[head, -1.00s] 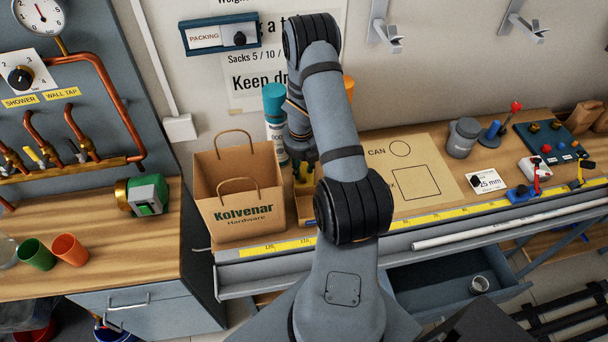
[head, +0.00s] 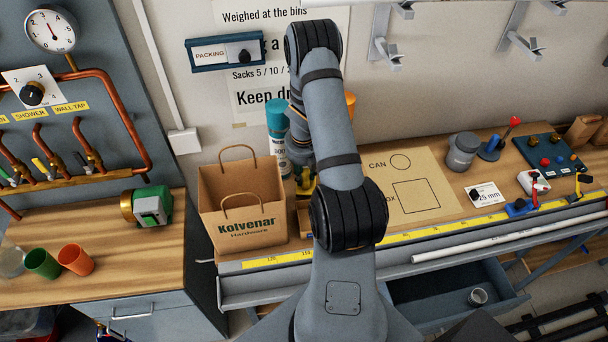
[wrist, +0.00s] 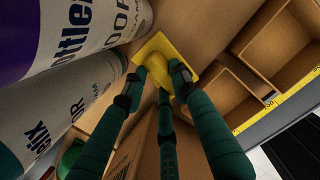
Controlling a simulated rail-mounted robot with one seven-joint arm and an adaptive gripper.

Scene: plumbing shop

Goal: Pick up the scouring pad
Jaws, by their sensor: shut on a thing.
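The scouring pad (wrist: 162,50) is a flat yellow square in the wrist view. My gripper (wrist: 163,80) has dark green fingers with black bands, and they are closed on the pad. The pad's lower part is hidden by the fingertips. In the head view my gripper (head: 305,183) is mostly hidden behind my arm, between the paper bag and the marked board, with a little yellow showing. I cannot tell how far the pad is above the surface below it.
A Kolvenar paper bag (head: 243,207) stands left of my gripper. Spray cans (head: 279,135) stand close behind it. A wooden compartment tray (wrist: 230,85) lies close by. A board with outlines (head: 440,180) lies bare to the right, with a yellow ruler (head: 400,235) along the front edge.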

